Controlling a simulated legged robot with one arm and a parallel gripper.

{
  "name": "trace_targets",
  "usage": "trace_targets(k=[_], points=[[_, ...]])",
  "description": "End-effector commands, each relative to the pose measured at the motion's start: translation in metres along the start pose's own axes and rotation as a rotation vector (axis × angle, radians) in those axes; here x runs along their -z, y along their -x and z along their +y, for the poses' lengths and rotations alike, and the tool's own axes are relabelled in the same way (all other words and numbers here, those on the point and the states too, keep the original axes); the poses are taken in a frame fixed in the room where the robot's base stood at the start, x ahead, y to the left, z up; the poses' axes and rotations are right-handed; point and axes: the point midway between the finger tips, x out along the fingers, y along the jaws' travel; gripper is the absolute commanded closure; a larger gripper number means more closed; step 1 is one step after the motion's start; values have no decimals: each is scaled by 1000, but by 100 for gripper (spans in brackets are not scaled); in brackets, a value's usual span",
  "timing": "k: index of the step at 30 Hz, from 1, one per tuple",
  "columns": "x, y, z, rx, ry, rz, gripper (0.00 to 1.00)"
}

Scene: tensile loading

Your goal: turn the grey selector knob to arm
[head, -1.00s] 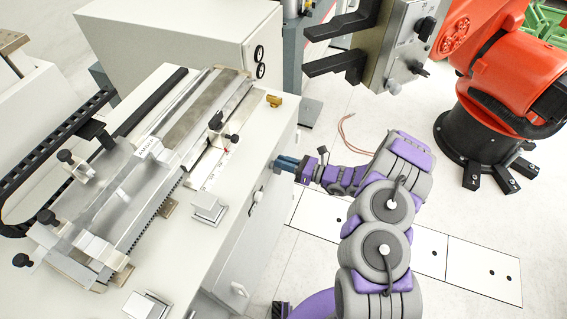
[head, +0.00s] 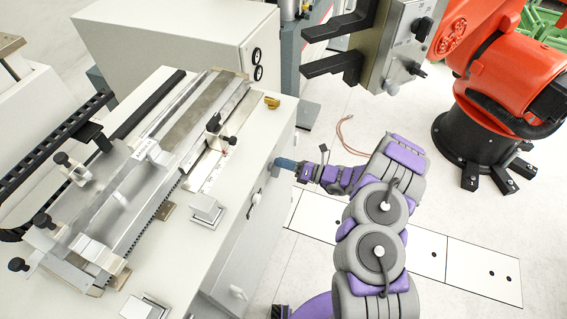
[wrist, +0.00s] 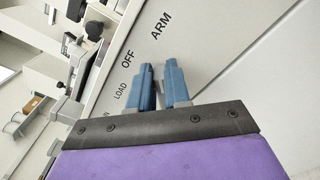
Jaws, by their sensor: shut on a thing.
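The grey selector knob (head: 274,171) is on the front face of the white cabinet. It is small and mostly hidden by my gripper, so I cannot tell which mark it points at. My gripper (head: 285,164) is at this face with its blue fingertips around the knob. In the wrist view, the two blue fingers (wrist: 160,84) are shut on the knob with a narrow gap between them. The printed label ARM (wrist: 161,26) is above the fingertips, OFF (wrist: 128,58) is to their upper left, and LOAD (wrist: 120,89) is to their left.
The cabinet top carries a metal slide rig (head: 150,150) with black knobs, and a small brass piece (head: 272,102). Another light handle (head: 238,292) is lower on the cabinet front. An orange robot arm (head: 480,60) stands at the right. A thin cable (head: 345,135) lies on the floor.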

Motion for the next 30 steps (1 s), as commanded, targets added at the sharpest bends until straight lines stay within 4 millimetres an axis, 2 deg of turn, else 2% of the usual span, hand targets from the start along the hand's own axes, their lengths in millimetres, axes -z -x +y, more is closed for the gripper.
trace_targets(k=[10, 11, 18, 26, 30], points=[[-3, 1, -2, 6, -1, -7, 100], [-3, 1, -2, 6, -1, -7, 80], [-1, 1, 0, 3, -1, -5, 57], [-1, 2, 0, 2, -1, -3, 57], [-2, 14, 0, 4, -1, -4, 57]])
